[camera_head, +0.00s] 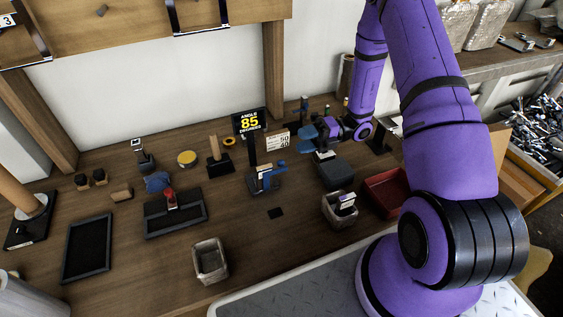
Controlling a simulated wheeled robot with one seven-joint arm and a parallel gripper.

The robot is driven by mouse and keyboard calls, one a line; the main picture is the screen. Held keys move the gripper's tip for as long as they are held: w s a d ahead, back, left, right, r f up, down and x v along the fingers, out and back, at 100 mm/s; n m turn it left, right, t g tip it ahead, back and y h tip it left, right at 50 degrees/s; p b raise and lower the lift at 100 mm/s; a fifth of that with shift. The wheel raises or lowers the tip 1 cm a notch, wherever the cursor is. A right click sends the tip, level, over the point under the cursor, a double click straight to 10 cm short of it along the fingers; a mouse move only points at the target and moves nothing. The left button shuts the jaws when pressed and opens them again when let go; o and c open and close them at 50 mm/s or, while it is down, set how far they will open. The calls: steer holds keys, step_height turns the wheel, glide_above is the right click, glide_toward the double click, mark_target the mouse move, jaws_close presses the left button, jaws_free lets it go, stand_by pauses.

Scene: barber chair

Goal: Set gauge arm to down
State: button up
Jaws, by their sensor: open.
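A small gauge (265,182) with a dark base and blue parts stands near the middle of the wooden bench. A dark upright arm (252,150) rises at its left side, close to vertical. A black sign (250,122) behind it reads "ANGLE 85 DEGREES" in yellow and white. My gripper (308,139) has blue fingers, is open, and reaches in from the right. In the picture it is to the right of the gauge, apart from the upright arm. I see nothing held between the fingers.
A white number card (278,141) stands between the gauge and my gripper. A dark block (336,173), a red tray (386,191) and a grey bin (339,209) are on the right. A black tray with a red-topped part (175,214) lies left.

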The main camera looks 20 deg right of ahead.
glide_toward(280, 163)
steer(key=a+f, duration=0.1)
steer(key=a, duration=0.2)
steer(key=shift+w+a+r, duration=0.1)
steer(key=shift+w+a, duration=0.1)
steer(key=shift+a, duration=1.45)
steer(key=shift+w+a+r, duration=0.1)
steer(key=shift+w+a, duration=0.05)
steer(key=shift+a, duration=1.5)
jaws_close()
